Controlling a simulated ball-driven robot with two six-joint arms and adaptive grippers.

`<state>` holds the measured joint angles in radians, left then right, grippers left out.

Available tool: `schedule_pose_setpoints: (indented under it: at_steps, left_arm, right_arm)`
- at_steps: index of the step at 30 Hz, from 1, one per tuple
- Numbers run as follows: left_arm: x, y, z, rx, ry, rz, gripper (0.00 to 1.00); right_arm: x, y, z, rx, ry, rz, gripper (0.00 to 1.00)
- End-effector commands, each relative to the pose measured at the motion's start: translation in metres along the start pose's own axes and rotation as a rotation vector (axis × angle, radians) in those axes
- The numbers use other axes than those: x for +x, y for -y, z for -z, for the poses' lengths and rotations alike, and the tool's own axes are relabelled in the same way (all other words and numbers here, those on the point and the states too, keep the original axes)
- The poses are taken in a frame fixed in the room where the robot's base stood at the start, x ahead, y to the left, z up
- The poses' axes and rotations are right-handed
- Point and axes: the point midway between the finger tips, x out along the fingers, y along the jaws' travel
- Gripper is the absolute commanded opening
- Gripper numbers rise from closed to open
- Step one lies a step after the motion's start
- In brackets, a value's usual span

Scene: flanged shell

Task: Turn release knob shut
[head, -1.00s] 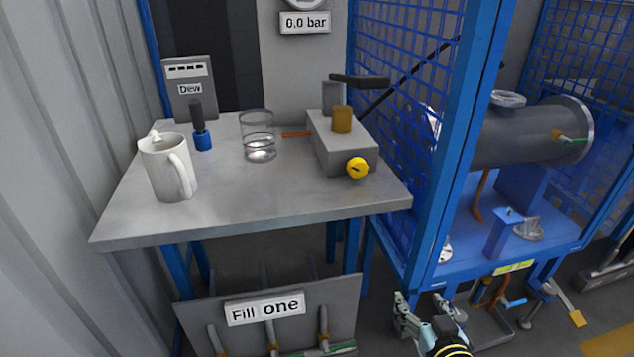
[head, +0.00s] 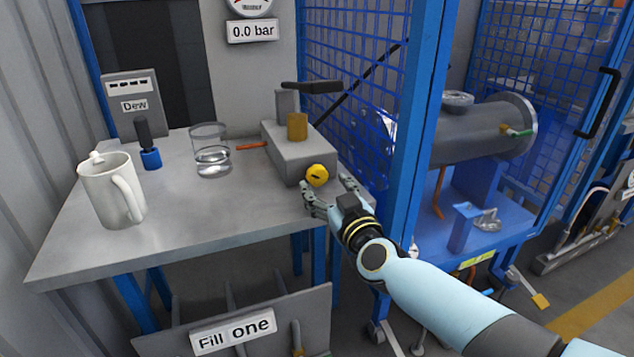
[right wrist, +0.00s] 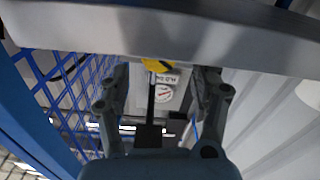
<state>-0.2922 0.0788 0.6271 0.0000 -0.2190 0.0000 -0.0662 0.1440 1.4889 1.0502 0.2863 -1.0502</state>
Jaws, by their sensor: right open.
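The yellow release knob (head: 317,175) sits on the front end of a grey block (head: 290,160) on the table. A dark mark shows on its face. In the right wrist view the knob (right wrist: 157,65) shows partly, ahead between the open fingers (right wrist: 160,88); the table edge hides the rest. No contact with the knob is visible. My left gripper is not in view.
A white mug (head: 105,190), a glass of water (head: 210,160) and a blue-based tool (head: 150,158) stand left on the table (head: 190,225). A blue post (head: 418,130) and mesh cage stand close right of the knob. A black lever (head: 312,87) is above the block.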

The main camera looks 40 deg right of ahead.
Motion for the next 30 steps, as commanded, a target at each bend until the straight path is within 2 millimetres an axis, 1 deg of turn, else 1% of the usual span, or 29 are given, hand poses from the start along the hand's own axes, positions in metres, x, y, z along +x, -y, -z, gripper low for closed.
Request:
schedule_pose_setpoints:
  at_steps: [1, 3, 6, 10, 17, 20, 30]
  left_arm:
    - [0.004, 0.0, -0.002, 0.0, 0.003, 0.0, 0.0]
    - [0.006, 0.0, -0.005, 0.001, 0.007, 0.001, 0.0]
    - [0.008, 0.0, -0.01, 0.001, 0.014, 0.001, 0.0]
    - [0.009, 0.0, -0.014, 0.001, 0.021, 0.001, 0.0]
    - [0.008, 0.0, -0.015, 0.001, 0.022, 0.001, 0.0]
    - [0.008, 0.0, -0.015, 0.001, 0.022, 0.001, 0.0]
    - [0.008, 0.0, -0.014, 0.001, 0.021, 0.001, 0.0]
  right_arm:
    - [0.01, 0.0, -0.001, 0.0, -0.001, 0.0, 0.64]
    - [0.02, 0.0, -0.002, 0.0, 0.0, 0.0, 0.64]
    - [0.031, 0.0, -0.002, 0.0, 0.0, 0.0, 0.64]
    - [0.037, 0.0, -0.001, 0.0, 0.0, 0.0, 0.64]
    - [0.038, 0.0, 0.0, 0.0, 0.001, 0.0, 0.64]
    - [0.038, 0.0, 0.0, 0.0, 0.001, 0.0, 0.53]
    - [0.037, 0.0, -0.001, 0.0, 0.001, 0.0, 0.09]
